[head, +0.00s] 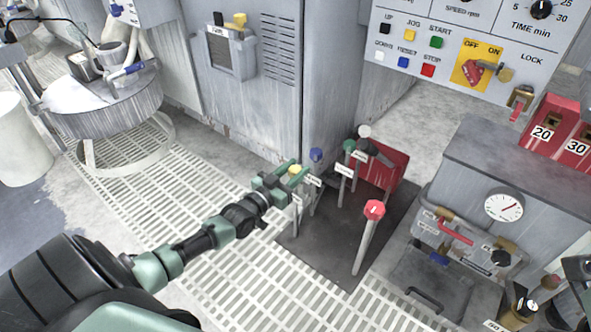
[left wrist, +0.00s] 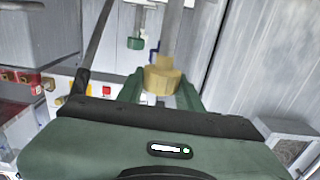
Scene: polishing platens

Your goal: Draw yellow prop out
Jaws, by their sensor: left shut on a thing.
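The yellow prop is an upright metal rod with a yellow knob (head: 295,170) and a small white tag, standing at the left edge of a dark floor plate (head: 318,262). My left gripper (head: 283,178) reaches in from the left and is shut on the yellow knob. In the left wrist view the yellow knob (left wrist: 163,77) sits between the two green fingers. The foot of the rod is hard to make out. My right gripper is not in view.
Close by stand props with a blue knob (head: 316,154), a green knob (head: 349,146), a white knob (head: 364,131) and a red knob (head: 374,209). A red box (head: 385,165) stands behind them. A grey cabinet (head: 335,70) rises behind; open floor grating (head: 230,285) lies at front left.

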